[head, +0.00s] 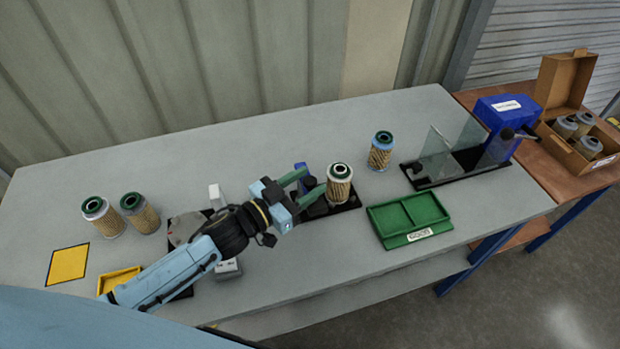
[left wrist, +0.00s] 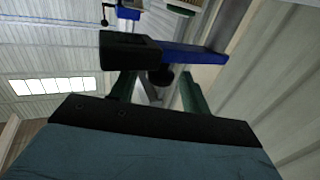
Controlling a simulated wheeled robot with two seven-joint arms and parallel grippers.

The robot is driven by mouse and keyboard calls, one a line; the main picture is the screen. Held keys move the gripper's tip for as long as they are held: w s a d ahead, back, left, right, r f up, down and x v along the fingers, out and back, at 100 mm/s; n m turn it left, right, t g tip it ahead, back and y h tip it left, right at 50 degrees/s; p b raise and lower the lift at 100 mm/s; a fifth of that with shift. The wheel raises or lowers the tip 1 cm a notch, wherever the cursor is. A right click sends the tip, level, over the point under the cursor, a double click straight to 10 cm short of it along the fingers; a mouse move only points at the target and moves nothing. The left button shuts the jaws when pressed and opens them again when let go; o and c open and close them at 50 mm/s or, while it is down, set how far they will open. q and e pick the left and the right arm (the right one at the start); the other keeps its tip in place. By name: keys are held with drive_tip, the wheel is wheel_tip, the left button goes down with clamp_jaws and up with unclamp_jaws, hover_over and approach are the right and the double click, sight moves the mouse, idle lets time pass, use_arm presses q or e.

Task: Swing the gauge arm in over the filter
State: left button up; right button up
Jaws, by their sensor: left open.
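A filter (head: 340,186) with a dark green top ring stands upright on a black base (head: 347,206). The blue gauge piece (head: 300,168) stands just left of it, partly hidden behind my left gripper. My left gripper (head: 307,187) is open, its green fingers on either side of a small black knob beside the filter. In the left wrist view, a blue bar (left wrist: 195,52) with a black end block (left wrist: 130,50) crosses just beyond the fingertips. The black knob (left wrist: 160,76) shows between the fingers; I cannot tell whether they touch it. My right gripper is not in view.
A green tray (head: 412,219) lies right of the base. Other filters stand at the left (head: 103,217) and behind (head: 380,151). A fixture with clear panels (head: 446,150) and a blue box (head: 506,113) are at the right. A yellow tray (head: 119,279) is near my arm.

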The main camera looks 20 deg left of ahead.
use_arm(q)
drive_tip(key=shift+w+d, duration=0.4)
drive_tip(key=shift+w, duration=0.2)
clamp_jaws()
